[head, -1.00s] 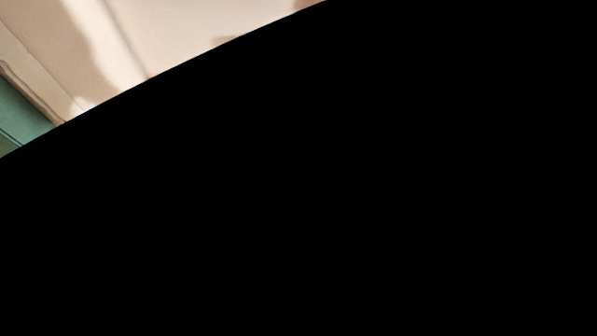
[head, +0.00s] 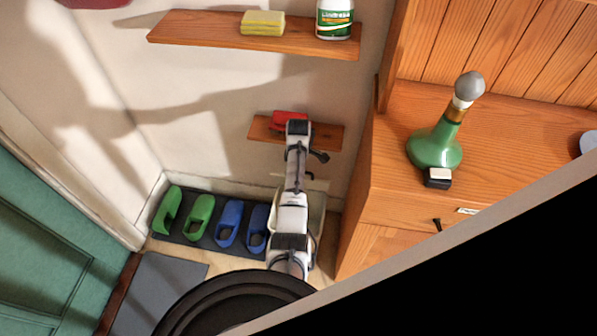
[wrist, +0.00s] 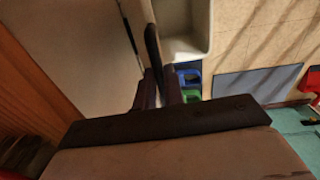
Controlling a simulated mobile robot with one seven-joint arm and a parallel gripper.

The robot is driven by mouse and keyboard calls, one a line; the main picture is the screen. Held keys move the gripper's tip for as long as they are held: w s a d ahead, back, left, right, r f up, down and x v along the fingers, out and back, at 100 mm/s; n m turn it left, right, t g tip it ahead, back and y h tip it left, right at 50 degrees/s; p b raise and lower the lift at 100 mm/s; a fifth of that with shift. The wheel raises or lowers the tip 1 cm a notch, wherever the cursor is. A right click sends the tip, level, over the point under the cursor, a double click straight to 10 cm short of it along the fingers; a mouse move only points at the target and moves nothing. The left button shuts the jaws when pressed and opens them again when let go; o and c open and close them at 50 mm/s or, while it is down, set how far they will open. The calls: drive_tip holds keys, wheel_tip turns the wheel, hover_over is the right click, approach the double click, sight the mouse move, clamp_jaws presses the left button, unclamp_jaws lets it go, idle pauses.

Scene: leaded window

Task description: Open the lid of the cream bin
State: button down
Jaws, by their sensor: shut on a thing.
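The cream bin (head: 318,222) stands in the corner beside the wooden cabinet, largely hidden behind my arm in the head view. In the wrist view part of the pale bin (wrist: 190,42) shows just beyond the fingers. My gripper (wrist: 160,85) has its dark fingers close together, shut on a dark, narrow part that looks like the edge or handle of the bin's lid (wrist: 153,48). How far the lid is tilted is hard to tell. In the head view my arm covers the place of the grip.
Green slippers (head: 200,217) and blue slippers (head: 230,223) stand on a dark mat left of the bin. A small shelf (head: 327,136) with a red thing (head: 290,120) is above. The wooden cabinet (head: 365,215) is close on the right, with a green bottle (head: 436,148) on top.

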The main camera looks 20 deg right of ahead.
drive_tip(key=shift+s+f, duration=0.25)
drive_tip(key=shift+f, duration=0.2)
drive_tip(key=c, duration=1.8)
unclamp_jaws()
drive_tip(key=o, duration=0.3)
drive_tip(key=shift+w+f, duration=0.1)
drive_tip(key=shift+w, duration=0.05)
drive_tip(key=r, duration=1.4)
drive_tip(key=shift+s+a+r+b, duration=0.15)
drive_tip(key=shift+s+b, duration=0.15)
drive_tip(key=shift+b, duration=0.1)
